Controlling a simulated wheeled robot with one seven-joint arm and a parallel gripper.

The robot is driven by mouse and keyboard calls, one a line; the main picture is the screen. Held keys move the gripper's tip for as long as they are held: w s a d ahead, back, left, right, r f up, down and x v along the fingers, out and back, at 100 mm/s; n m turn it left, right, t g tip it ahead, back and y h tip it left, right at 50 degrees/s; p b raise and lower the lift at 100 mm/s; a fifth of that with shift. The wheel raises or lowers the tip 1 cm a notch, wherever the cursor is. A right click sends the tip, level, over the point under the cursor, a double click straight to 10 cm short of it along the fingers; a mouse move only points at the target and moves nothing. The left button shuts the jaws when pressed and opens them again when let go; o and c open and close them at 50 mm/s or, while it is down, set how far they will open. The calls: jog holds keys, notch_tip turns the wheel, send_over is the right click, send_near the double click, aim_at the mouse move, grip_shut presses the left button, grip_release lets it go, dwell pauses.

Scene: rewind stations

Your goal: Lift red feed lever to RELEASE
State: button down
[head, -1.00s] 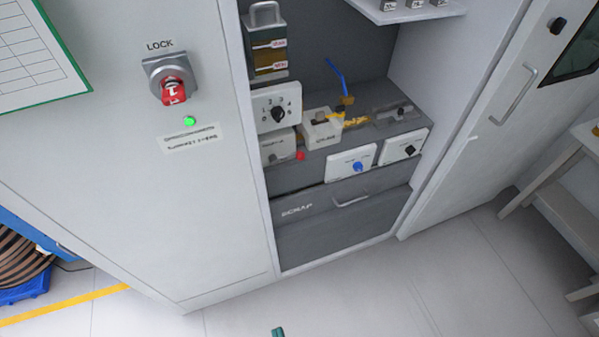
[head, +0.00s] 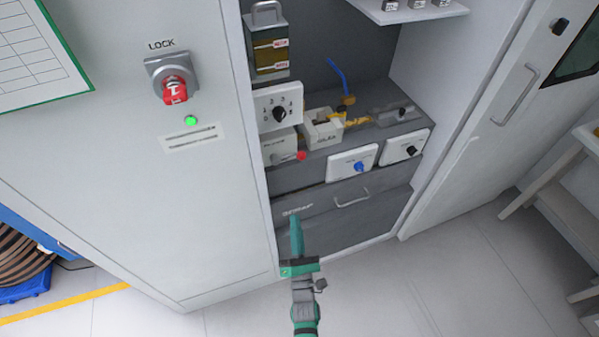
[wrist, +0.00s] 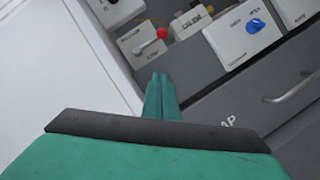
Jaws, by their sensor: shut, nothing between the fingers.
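The feed lever (head: 290,157) has a red ball knob on a thin light rod, fixed to a small light panel (head: 277,146) inside the open cabinet bay. In the wrist view the red knob (wrist: 162,33) and rod stand out from the labelled panel (wrist: 138,40). The rod points sideways to the right; the label words are too small to read surely. My gripper (head: 296,222) is teal and shut, with nothing held. It is below the lever, in front of the scrap drawer. In the wrist view my fingertips (wrist: 161,77) are below the knob, apart from it.
A panel with a black knob (head: 279,113) is above the lever. A blue-knob panel (head: 352,163) and a black-knob panel (head: 405,146) are to the right. The scrap drawer (head: 340,215) has a bar handle. The cabinet's left wall carries a red lock switch (head: 174,90).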

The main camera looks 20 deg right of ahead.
jog(key=w+d+n, duration=0.1)
jog(key=w+d+r+n, duration=0.1)
jog(key=shift+w, duration=0.4)
jog(key=w+d+r, duration=0.1)
jog(key=w+r, duration=0.1)
jog(key=w, duration=0.1)
jog(key=w+d+r, duration=0.1)
jog(key=w+r, duration=0.1)
jog(key=w, duration=0.1)
jog(key=w+d+r, duration=0.1)
jog(key=w+r, duration=0.2)
jog(key=w, duration=0.1)
jog(key=shift+w+d, duration=0.1)
jog(key=shift+d, duration=0.25)
